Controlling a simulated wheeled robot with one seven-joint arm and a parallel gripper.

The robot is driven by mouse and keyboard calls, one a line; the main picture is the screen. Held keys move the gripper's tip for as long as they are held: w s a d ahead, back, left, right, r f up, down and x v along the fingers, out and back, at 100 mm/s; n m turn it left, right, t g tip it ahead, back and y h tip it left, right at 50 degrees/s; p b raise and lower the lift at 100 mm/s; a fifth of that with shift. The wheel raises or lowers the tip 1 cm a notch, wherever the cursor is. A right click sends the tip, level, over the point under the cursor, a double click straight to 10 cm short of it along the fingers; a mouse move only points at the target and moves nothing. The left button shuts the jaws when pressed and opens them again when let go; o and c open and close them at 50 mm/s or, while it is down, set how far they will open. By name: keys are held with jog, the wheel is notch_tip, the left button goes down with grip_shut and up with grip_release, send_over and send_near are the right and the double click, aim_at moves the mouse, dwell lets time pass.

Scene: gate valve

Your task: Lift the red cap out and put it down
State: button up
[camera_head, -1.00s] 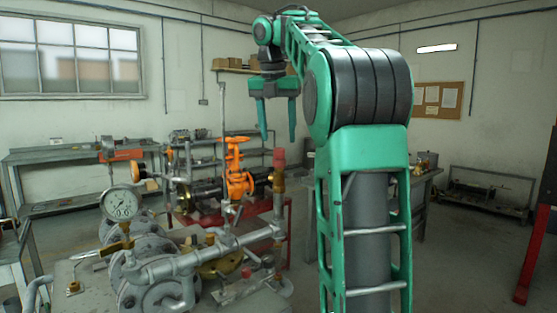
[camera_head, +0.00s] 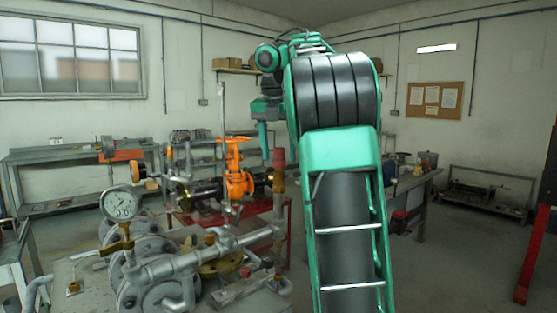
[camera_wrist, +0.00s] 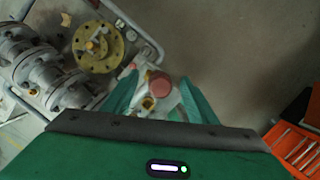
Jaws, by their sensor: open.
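The red cap (camera_head: 279,157) sits upright on a brass fitting (camera_head: 279,178) at the top of a vertical grey pipe in the head view. In the wrist view the red cap (camera_wrist: 160,85) appears between the two green fingers. My gripper (camera_wrist: 159,76) is open, pointing down, with nothing in it. In the head view one finger shows just left of the cap, its tip near the cap's height; the other finger is hidden behind my arm. I cannot tell how far the fingertips are above the cap.
An orange valve (camera_head: 236,175) stands close to the left of the cap. A pressure gauge (camera_head: 120,203) and grey flanged pipes are farther left. A red stand (camera_head: 287,222) is behind. The wrist view shows an orange-red tool tray (camera_wrist: 296,148) and bare floor at upper right.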

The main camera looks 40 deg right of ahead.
aim_at(279, 148)
jog(key=shift+f, duration=0.3)
jog(key=c, duration=1.2)
jog(key=shift+d+r, duration=0.15)
jog(key=shift+r, duration=0.1)
jog(key=shift+r, duration=0.3)
notch_tip(279, 148, up, 13)
jog(key=shift+r, duration=0.15)
dwell(1.1)
